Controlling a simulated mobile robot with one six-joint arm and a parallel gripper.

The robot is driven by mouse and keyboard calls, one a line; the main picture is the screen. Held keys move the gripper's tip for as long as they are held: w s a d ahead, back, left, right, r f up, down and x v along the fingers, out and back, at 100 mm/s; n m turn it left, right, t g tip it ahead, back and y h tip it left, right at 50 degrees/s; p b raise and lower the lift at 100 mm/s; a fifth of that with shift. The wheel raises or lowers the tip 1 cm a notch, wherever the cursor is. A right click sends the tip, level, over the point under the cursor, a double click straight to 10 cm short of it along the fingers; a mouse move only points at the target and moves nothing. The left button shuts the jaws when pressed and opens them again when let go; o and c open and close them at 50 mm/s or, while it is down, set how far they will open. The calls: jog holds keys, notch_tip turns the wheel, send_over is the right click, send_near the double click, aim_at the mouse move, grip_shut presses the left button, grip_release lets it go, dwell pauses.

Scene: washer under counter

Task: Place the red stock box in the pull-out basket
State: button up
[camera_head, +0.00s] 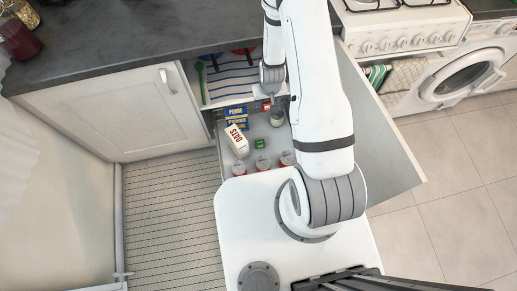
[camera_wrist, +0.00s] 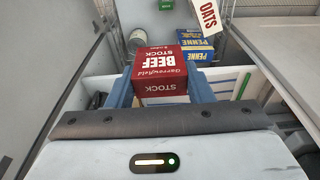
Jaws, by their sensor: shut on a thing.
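My gripper (camera_wrist: 160,92) is shut on the red stock box (camera_wrist: 160,72), labelled BEEF STOCK, with one bluish finger on each side of it in the wrist view. In the head view my gripper (camera_head: 272,92) is over the back end of the pull-out basket (camera_head: 262,133), and only a small red patch of the box (camera_head: 266,105) shows beside it. The arm hides part of the basket's right side. Whether the box touches anything below it cannot be told.
The basket holds blue penne boxes (camera_head: 236,116), a tilted oats carton (camera_head: 237,141), a small green box (camera_head: 260,144), a glass jar (camera_head: 277,117) and several red-topped containers (camera_head: 262,163) at its front. An open cabinet door (camera_head: 375,125) stands right. Bare basket floor shows mid-basket.

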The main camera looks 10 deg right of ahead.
jog(key=b, duration=4.1)
send_over(282, 141)
notch_tip(282, 141, down, 36)
jog(key=f+b, duration=0.2)
jog(key=f, duration=0.1)
jog(key=f+b, duration=0.2)
jog(key=f, duration=0.1)
jog(key=f+b, duration=0.2)
jog(key=f, duration=0.1)
jog(key=shift+s+d+f, duration=0.15)
jog(key=shift+s+f, duration=0.25)
jog(key=shift+f, duration=0.15)
jog(key=o, duration=1)
